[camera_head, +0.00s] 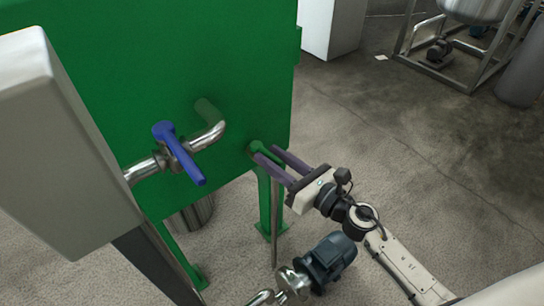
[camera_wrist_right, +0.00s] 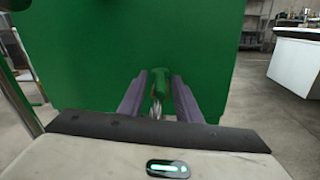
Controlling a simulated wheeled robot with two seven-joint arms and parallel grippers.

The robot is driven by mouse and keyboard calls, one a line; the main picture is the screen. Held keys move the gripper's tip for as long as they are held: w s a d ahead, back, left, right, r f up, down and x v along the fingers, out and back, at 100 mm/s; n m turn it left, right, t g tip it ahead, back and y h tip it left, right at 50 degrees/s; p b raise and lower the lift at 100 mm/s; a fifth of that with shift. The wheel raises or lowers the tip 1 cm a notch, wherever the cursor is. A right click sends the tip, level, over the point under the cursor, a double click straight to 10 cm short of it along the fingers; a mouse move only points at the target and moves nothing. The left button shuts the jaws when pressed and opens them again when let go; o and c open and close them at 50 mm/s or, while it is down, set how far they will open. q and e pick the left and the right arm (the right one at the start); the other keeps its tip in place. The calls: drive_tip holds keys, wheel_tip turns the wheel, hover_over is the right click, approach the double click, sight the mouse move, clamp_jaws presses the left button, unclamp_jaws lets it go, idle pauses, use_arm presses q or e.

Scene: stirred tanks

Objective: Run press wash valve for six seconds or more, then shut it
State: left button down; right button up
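A valve with a blue lever (camera_head: 180,152) sits on a steel pipe (camera_head: 147,170) at the front of the green housing (camera_head: 215,60). The lever lies slanted across the pipe. A second handle, green (camera_head: 266,149), shows at the lower right of the housing; it also shows in the right wrist view (camera_wrist_right: 158,84), with a bit of steel pipe below it. My right gripper (camera_head: 267,157) has its purple fingers apart, one on each side of the green handle, with small gaps in the right wrist view. Whether a finger touches it, I cannot tell. No label names either valve. My left gripper is out of view.
A grey box (camera_head: 60,150) stands close at the left. A dark motor pump (camera_head: 328,258) is below my right arm. A steel vessel on a frame (camera_head: 478,10) stands at the back right. A white counter (camera_wrist_right: 298,62) shows beyond the housing.

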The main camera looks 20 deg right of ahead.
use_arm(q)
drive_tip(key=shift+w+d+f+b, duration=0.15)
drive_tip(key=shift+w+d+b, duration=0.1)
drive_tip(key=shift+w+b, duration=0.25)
use_arm(e)
drive_tip(key=v, duration=0.9)
drive_tip(key=shift+s, duration=0.4)
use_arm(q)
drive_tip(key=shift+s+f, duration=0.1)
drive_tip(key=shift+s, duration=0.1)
use_arm(e)
drive_tip(key=shift+d, duration=0.15)
